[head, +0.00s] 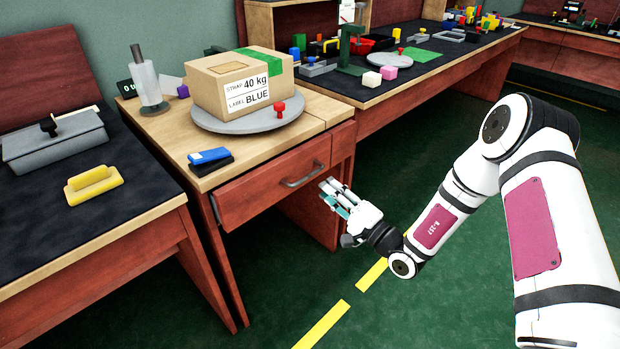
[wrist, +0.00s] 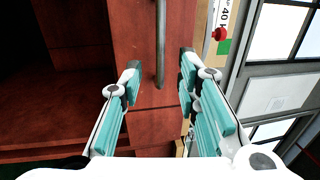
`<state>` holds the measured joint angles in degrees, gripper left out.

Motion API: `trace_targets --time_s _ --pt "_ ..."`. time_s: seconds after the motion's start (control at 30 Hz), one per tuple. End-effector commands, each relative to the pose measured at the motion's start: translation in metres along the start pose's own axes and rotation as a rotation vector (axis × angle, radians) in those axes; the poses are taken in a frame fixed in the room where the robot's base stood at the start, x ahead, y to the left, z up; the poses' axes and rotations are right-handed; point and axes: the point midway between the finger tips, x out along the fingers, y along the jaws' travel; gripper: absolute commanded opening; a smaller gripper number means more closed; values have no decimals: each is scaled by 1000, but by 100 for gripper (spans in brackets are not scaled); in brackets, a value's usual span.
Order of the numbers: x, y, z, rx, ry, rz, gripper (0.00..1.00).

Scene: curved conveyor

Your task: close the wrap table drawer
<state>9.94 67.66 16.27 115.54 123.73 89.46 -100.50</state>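The wrap table drawer has a red-brown front (head: 262,190) with a grey metal bar handle (head: 303,175). It sits under the light wood top of the wrap table (head: 225,178). My gripper (head: 328,192) is just right of and below the handle in the head view. In the wrist view my gripper (wrist: 160,75) is open, its two teal-padded fingers apart and empty. The drawer front (wrist: 140,115) fills the middle there, and the handle (wrist: 160,45) appears between and beyond the fingertips. Contact is not visible.
A carton (head: 215,90) stands on a grey turntable (head: 230,122) on the wrap table. A blue stapler-like item (head: 209,156) lies near its front edge. A dark-topped bench (head: 70,195) adjoins on the left. Green floor with yellow stripes (head: 322,325) is open in front.

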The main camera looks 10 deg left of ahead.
Motion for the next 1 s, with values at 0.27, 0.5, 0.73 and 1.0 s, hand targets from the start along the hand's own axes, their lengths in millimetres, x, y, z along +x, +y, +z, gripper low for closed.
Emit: trace_targets --time_s 0.27,0.5,0.73,1.0 --pt "52 1 0 -3 -3 -2 30" --pt "75 1 0 -1 -1 0 30" --pt "79 0 0 0 0 0 30" --pt "78 0 0 0 0 0 0"
